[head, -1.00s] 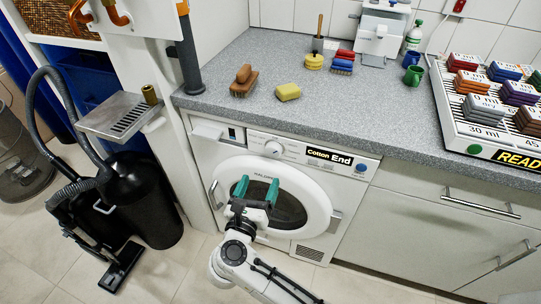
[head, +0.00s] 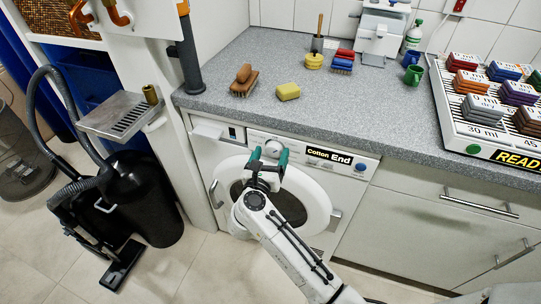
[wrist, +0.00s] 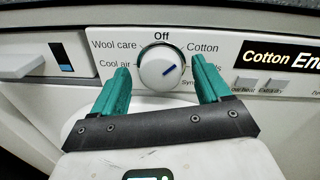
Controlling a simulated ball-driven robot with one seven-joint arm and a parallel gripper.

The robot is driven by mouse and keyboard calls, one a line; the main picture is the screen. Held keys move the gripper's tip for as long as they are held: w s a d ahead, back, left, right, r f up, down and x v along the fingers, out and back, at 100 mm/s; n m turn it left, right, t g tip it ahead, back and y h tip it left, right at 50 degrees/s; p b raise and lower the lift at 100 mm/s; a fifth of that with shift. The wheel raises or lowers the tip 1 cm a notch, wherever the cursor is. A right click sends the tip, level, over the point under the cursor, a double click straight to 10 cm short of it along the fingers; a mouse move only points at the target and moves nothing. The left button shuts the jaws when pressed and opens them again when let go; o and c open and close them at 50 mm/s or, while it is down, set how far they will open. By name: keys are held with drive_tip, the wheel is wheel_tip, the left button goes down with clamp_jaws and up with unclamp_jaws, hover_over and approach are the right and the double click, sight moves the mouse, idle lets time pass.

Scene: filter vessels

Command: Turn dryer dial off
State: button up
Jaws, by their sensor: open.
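The dryer dial (wrist: 160,68) is a round white knob on the dryer's front panel. My gripper (wrist: 163,75) is open, with one teal finger to the left of the dial and one to the right. Gaps show between the fingers and the knob in the wrist view, and whether the tips reach its depth is unclear. In the head view the gripper (head: 269,156) is at the dial (head: 273,148), partly covering it.
The display (head: 330,156) reads "Cotton End". The dryer door (head: 312,205) is closed below the dial, partly behind my arm. The grey worktop (head: 230,115) overhangs above, with brushes and a yellow sponge (head: 288,91). A black vacuum cleaner (head: 145,205) stands left.

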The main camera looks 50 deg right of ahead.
drive_tip(key=c, duration=1)
drive_tip(key=shift+c, duration=0.2)
drive_tip(key=shift+r, duration=0.1)
drive_tip(key=shift+r+n+p, duration=0.1)
drive_tip(key=shift+n+p, duration=0.4)
drive_tip(key=shift+p, duration=0.4)
drive_tip(key=n+p, duration=0.3)
drive_tip(key=shift+p, duration=0.35)
drive_tip(key=shift+w+n+g+p, duration=0.1)
drive_tip(key=shift+n+g+p, duration=0.2)
drive_tip(key=shift+n+p, duration=1.75)
drive_tip(key=shift+n, duration=0.15)
drive_tip(key=shift+f, duration=0.2)
